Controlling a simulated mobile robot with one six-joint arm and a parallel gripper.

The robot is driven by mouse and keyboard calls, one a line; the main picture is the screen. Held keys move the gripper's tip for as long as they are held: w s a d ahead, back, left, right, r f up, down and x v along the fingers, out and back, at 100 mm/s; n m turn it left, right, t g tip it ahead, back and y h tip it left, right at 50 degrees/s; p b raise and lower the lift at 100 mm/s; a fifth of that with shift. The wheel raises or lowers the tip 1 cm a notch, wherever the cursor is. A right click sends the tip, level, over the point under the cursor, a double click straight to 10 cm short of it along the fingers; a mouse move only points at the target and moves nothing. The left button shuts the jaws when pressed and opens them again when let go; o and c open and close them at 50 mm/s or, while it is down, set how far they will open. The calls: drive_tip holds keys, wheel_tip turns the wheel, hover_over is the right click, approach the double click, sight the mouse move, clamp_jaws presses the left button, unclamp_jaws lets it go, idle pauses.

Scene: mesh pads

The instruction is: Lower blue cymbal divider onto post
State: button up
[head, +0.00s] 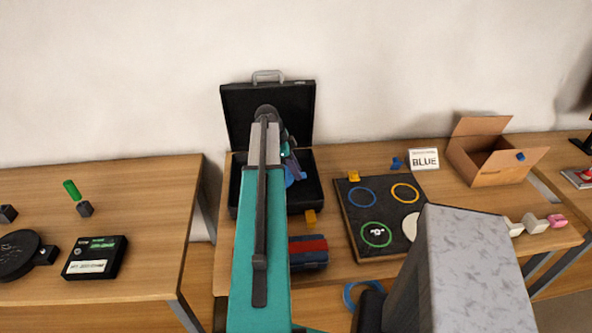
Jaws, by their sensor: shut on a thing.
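My teal and grey arm reaches over the open black case (268,107) at the back of the middle table. My gripper (291,166) is over the case's right part, small and partly hidden by the arm. It is shut on a blue piece (294,176), which looks like the blue cymbal divider. The piece is above or inside the case; I cannot tell whether it touches anything. I cannot make out the post, as the arm covers much of the case's inside.
A dark board (345,224) with coloured rings lies right of the case. Behind it stand a sign reading BLUE (424,160) and an open cardboard box (475,166).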

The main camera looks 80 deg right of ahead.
drive_tip(key=o, duration=1.1)
drive_tip(key=shift+w+r, duration=0.1)
drive_tip(key=shift+r, duration=0.05)
drive_tip(key=shift+b+v, duration=2)
drive_tip(key=shift+v, duration=4.8)
